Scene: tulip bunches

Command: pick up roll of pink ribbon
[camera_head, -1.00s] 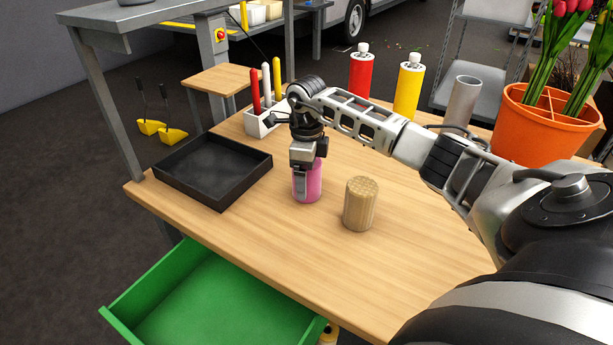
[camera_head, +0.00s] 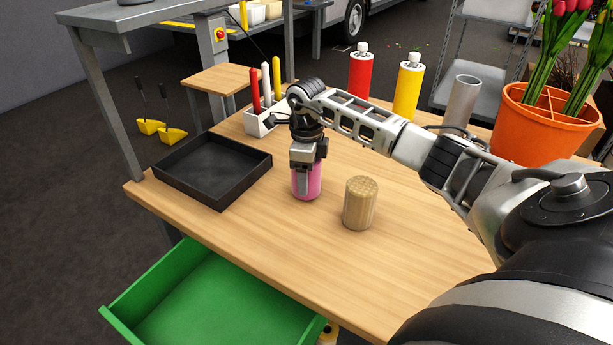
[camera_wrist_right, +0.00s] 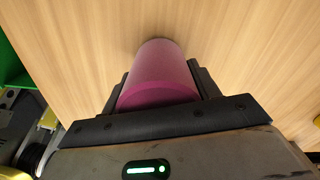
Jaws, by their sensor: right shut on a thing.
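The roll of pink ribbon (camera_head: 312,185) is a pink upright cylinder near the middle of the wooden table in the head view. My right gripper (camera_head: 304,178) comes down on it from above and is shut on it. In the right wrist view the pink roll (camera_wrist_right: 160,72) sits between the two dark fingers (camera_wrist_right: 160,88), which touch its sides. I cannot tell whether its base is clear of the table. My left gripper is not in view.
A tan cylinder (camera_head: 360,203) stands to the right of the roll. A black tray (camera_head: 247,179) lies to its left, and a white holder (camera_head: 258,127) with colored handles stands behind. Red (camera_head: 360,75) and yellow (camera_head: 407,90) bottles stand farther back. An open green drawer (camera_head: 150,289) is below the table front.

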